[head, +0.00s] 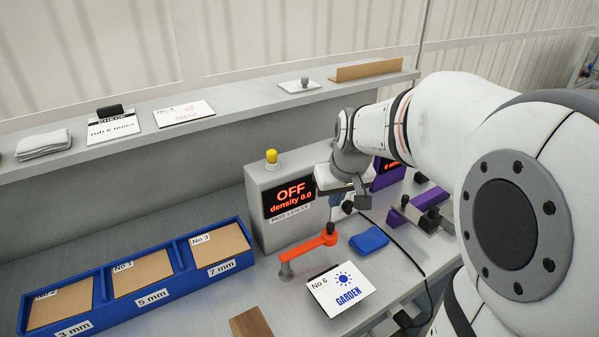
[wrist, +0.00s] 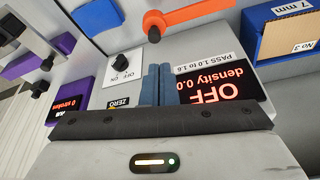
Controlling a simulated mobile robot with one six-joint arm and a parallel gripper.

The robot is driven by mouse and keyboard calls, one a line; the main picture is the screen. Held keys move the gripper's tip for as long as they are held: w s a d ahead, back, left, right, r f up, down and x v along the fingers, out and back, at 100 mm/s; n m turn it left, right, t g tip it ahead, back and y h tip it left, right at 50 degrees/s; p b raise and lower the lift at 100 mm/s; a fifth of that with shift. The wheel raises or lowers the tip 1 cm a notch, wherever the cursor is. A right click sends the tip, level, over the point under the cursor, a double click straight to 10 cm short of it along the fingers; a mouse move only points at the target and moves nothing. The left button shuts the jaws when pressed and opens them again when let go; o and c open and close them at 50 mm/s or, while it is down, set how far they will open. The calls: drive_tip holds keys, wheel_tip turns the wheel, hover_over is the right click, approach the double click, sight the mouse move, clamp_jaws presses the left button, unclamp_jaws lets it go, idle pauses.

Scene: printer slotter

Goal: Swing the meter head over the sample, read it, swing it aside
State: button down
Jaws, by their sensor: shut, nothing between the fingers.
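The meter (head: 283,228) is a grey box with a yellow button on top. Its screen reads OFF, density 0.0; it shows upside down in the wrist view (wrist: 225,85). The orange meter arm (head: 308,247) stands in front of it, with a black knob (head: 330,228) at its right end. The sample, a white GARDEN card marked No 6 (head: 342,289), lies in front of the arm, apart from it in the picture. My gripper (wrist: 157,72) is shut and empty beside the meter, between its screen and the ON/OFF dial (wrist: 122,61). A ZERO label (wrist: 119,103) is nearby.
A blue tray (head: 132,310) with labelled compartments holds brown cards at the left. A blue cloth (head: 369,240) lies right of the orange arm. A purple device (head: 425,200) stands farther right. A grey shelf (head: 235,97) with cards runs behind.

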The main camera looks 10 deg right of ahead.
drive_tip(key=shift+w+d+f, duration=0.2)
drive_tip(key=shift+w+f, duration=0.1)
drive_tip(key=shift+w, duration=0.25)
drive_tip(key=shift+w+d+f, duration=0.15)
drive_tip(key=shift+w+f, duration=0.15)
drive_tip(key=shift+w, duration=0.25)
drive_tip(key=x, duration=1)
